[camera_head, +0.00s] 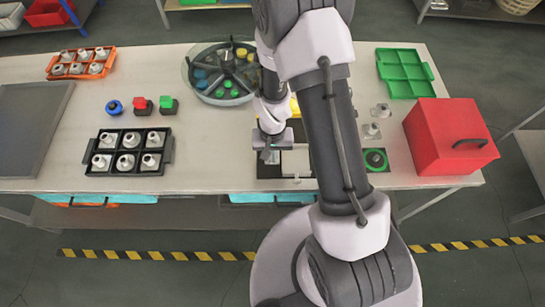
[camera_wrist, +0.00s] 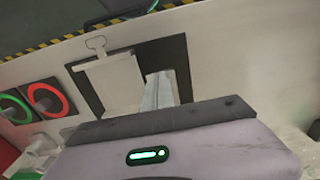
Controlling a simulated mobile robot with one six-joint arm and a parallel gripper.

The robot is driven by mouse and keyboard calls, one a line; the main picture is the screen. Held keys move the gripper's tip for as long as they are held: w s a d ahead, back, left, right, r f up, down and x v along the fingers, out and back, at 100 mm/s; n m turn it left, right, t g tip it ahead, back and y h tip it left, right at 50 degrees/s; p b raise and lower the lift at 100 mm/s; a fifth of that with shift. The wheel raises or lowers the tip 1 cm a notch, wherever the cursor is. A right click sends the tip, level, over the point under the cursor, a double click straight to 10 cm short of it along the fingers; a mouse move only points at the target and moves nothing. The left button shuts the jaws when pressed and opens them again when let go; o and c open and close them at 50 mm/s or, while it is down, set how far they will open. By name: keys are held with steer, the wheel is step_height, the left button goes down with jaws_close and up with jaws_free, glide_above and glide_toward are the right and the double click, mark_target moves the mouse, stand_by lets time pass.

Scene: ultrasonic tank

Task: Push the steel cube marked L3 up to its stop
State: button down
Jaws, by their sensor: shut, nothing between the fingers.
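My gripper (camera_head: 270,157) is shut and empty, pointing down over the dark plate (camera_head: 262,172) at the table's front edge. Its narrow grey fingers also show in the wrist view (camera_wrist: 160,88), over the dark panel (camera_wrist: 178,62). A flat white piece (camera_head: 296,163) lies just right of the fingers on the same plate. In the wrist view this white piece (camera_wrist: 110,82) has a wire loop at one edge. I cannot make out a steel cube or an L3 mark in either view. My arm and gripper body hide part of this area.
A black tray of metal parts (camera_head: 91,162) stands to the left, and a round divided tank (camera_head: 190,80) behind. A green button (camera_head: 376,159), small metal parts (camera_head: 371,131), a red box (camera_head: 412,135) and a green tray (camera_head: 405,72) are to the right. Bare table lies left of the gripper.

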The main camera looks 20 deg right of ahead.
steer(key=w, duration=0.2)
steer(key=w+d, duration=0.1)
steer(key=w, duration=0.1)
steer(key=w+d+b, duration=0.1)
steer(key=w, duration=0.1)
steer(key=shift+w, duration=0.1)
